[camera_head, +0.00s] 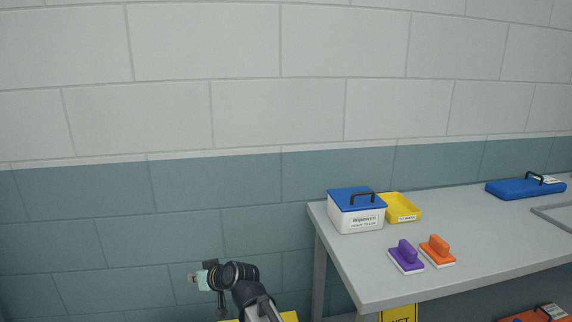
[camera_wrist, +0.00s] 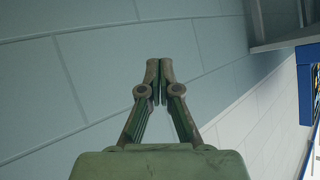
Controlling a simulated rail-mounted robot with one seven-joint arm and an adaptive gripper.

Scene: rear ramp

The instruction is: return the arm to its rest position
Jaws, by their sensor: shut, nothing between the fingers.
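My gripper (camera_wrist: 160,78) is shut in the wrist view, its two fingertips together with nothing between them. Behind the fingers is the blue-grey block wall. In the head view my arm comes up from the bottom edge, left of the table, and its dark wrist bends to the left. My gripper (camera_head: 197,279) there is small and partly hidden, held in front of the lower wall and apart from the table.
A grey table (camera_head: 345,275) stands at right. On it are a white box with a blue lid (camera_head: 357,212), a yellow tray (camera_head: 405,207), a purple scrubber (camera_head: 406,257), an orange scrubber (camera_head: 437,251) and a blue lid (camera_head: 525,188). A yellow sign (camera_head: 399,313) is below the front edge.

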